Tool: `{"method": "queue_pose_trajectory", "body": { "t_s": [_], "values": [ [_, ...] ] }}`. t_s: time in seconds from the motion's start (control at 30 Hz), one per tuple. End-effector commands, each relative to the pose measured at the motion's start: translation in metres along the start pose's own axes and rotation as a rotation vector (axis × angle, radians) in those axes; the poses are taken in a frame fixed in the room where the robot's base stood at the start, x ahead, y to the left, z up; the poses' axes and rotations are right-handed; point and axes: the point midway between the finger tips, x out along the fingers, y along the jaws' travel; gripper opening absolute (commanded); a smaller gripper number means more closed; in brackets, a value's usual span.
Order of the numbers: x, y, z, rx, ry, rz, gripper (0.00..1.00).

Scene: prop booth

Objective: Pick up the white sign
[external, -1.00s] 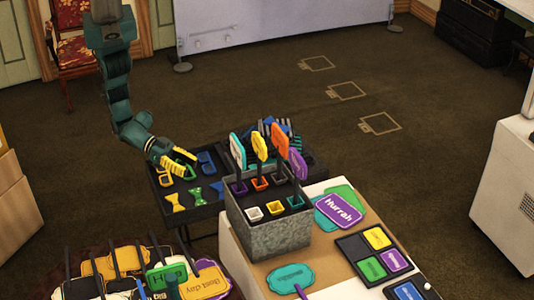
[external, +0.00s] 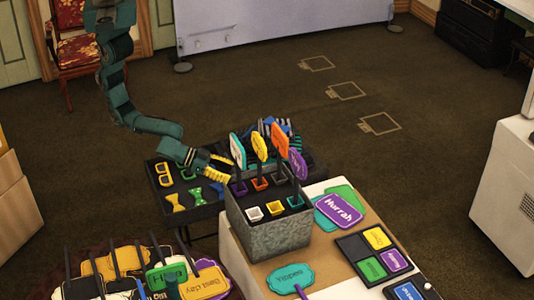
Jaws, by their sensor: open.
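A white sign with a coloured edge (external: 237,150) stands upright in the grey block holder (external: 268,237), at the left end of a row with a yellow sign (external: 259,147), an orange sign (external: 280,140) and a purple sign (external: 298,164). My gripper (external: 226,168), with yellow fingers, is open just left of the white sign, over the black tray. Whether it touches the sign cannot be told from this view. The sign's lower part and stick are partly hidden.
A black tray (external: 183,216) with glasses and bow ties lies left of the holder. More signs, including a green one (external: 167,275), crowd the bottom left. A purple Hurrah sign (external: 340,209) and a teal sign (external: 291,279) lie on the table. Open floor is behind.

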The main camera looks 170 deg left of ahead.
Motion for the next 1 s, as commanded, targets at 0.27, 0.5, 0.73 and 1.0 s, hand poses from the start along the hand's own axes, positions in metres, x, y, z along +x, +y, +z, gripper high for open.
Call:
{"method": "queue_pose_trajectory", "body": {
  "t_s": [0.27,0.5,0.73,1.0],
  "values": [
    [0.042,0.006,0.0,0.0,0.001,0.0,0.48],
    [0.043,0.006,0.0,0.001,0.001,0.001,0.47],
    [0.043,0.006,0.0,0.001,0.001,0.001,0.03],
    [0.043,0.006,0.0,0.001,0.0,0.001,0.0]
  ]
}}
